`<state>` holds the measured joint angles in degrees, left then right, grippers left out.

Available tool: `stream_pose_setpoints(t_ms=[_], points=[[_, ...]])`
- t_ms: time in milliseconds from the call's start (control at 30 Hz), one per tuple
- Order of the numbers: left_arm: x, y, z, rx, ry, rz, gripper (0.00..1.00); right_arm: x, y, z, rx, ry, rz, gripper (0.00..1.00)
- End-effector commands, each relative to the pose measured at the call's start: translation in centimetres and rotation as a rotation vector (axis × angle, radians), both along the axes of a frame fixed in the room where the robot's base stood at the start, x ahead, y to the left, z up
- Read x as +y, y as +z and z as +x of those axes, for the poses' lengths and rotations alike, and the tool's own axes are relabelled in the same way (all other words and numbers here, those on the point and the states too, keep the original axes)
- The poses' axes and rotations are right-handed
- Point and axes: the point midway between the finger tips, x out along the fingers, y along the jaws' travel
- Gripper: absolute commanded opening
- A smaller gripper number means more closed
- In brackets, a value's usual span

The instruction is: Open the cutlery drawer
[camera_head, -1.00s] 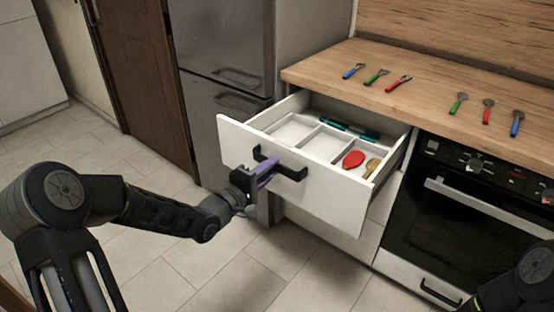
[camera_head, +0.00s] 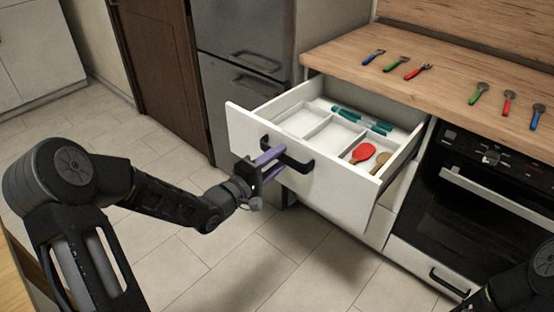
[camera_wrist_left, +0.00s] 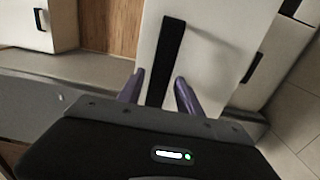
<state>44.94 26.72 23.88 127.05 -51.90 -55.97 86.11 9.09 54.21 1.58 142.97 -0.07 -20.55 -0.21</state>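The white cutlery drawer (camera_head: 335,190) stands well out from the counter, and its inside shows. It has a black bar handle (camera_head: 302,164) on its front. My left gripper (camera_head: 277,162) is at the handle, its two purple fingers spread apart. In the left wrist view the fingers (camera_wrist_left: 159,76) lie on either side of the black handle (camera_wrist_left: 170,55), with gaps, against the white drawer front (camera_wrist_left: 212,60). My right gripper is out of view; only part of my right arm shows at the bottom right.
The drawer holds a divided tray (camera_head: 322,127) with teal utensils (camera_head: 350,114), a red utensil (camera_head: 363,153) and a wooden one (camera_head: 381,161). Several coloured utensils lie on the wooden counter (camera_head: 450,72). An oven (camera_head: 480,210) is at right, a fridge (camera_head: 240,50) at left. Floor in front is clear.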

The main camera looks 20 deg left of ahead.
Motion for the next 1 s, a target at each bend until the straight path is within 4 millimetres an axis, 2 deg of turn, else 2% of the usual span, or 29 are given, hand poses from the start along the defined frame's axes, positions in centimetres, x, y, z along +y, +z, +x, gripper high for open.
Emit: stream_pose_setpoints(t_ms=[367, 800, 1000], points=[[0.3, 0.1, -0.5, 0.0, 0.002, 0.001, 0.44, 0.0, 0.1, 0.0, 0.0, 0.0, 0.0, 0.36], [2.6, 0.1, -6.4, 0.001, 0.002, 0.0, 0.44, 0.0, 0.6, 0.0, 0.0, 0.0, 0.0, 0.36], [2.9, 0.0, -7.3, -0.001, 0.0, 0.001, 0.44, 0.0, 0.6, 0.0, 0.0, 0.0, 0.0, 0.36]])
